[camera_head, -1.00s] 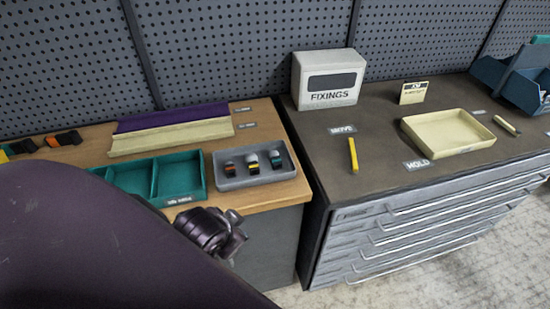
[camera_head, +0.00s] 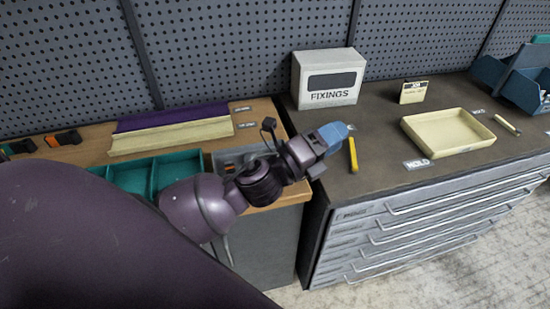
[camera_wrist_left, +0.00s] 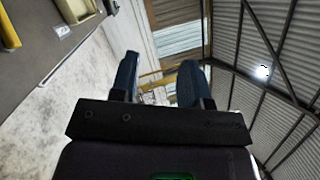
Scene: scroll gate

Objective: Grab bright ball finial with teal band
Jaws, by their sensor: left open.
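The grey tray (camera_head: 224,158) on the wooden bench is mostly covered by my left arm, and the banded finials in it are hidden now. I cannot make out a bright ball finial with a teal band in either current view. My left gripper (camera_head: 340,132) has blue fingers and hangs over the dark cabinet top, just beside the yellow bar. In the left wrist view its two fingers (camera_wrist_left: 159,75) stand apart with nothing seen between them. My right gripper is not in view.
A teal divided tray (camera_head: 150,174) and a purple and cream strip (camera_head: 172,137) lie on the bench. Small dark and orange pieces (camera_head: 62,138) are at far left. The dark cabinet holds a FIXINGS box (camera_head: 328,96), a yellow bar (camera_head: 353,153) and a cream tray (camera_head: 447,150).

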